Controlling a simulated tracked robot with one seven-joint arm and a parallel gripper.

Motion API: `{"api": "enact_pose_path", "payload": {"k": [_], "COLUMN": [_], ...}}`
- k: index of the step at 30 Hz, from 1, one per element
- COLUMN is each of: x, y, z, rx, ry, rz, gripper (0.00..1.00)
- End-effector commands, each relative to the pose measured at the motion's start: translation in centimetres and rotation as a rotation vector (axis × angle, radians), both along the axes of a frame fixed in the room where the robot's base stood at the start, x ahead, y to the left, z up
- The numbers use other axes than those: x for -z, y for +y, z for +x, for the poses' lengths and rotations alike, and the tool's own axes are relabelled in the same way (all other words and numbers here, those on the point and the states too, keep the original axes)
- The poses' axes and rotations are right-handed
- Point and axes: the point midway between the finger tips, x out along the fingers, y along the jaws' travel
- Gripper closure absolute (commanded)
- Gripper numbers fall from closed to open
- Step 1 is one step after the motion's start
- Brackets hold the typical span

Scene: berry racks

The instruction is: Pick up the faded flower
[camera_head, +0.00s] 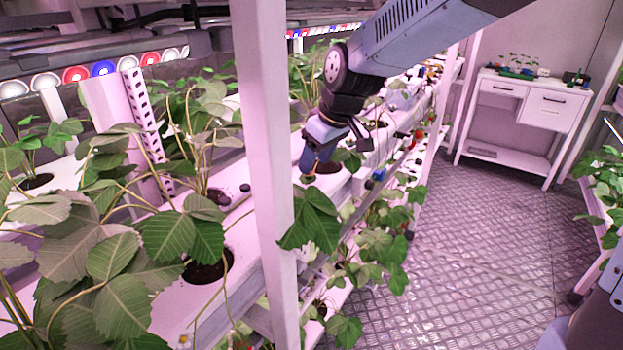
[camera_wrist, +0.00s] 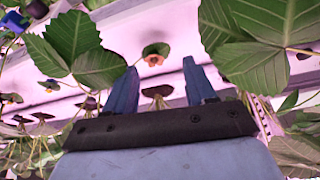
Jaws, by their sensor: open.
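A small flower with an orange-brown centre (camera_wrist: 153,60) and a green rim, which looks like the faded flower, shows in the wrist view. It lies just ahead of the fingertips, in line with the gap between them. My gripper (camera_wrist: 160,67) is open, with its two blue fingers apart and nothing held. In the head view my gripper (camera_head: 316,168) points down over the white rack, close above leaves at its edge. A small orange-green spot (camera_head: 308,178) at the fingertips may be the same flower; it is too small to be sure.
Large green leaves (camera_wrist: 70,45) flank both fingers in the wrist view. A white rack post (camera_head: 262,160) stands left of my arm. Several strawberry plants fill the rack. The metal floor (camera_head: 480,250) is clear, with a white cabinet (camera_head: 525,115) at the back.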

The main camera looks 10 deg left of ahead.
Motion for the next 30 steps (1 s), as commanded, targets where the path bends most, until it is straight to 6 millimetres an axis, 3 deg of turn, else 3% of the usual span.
{"api": "enact_pose_path", "payload": {"k": [13, 23, 30], "x": [3.9, 4.4, 4.4], "y": [1.7, 1.9, 1.9], "z": [1.8, 1.9, 1.9], "rx": [-0.002, 0.001, 0.000], "ry": [0.002, 0.000, 0.000], "rz": [0.000, 0.000, 0.000], "gripper": [0.45, 0.45, 0.66]}}
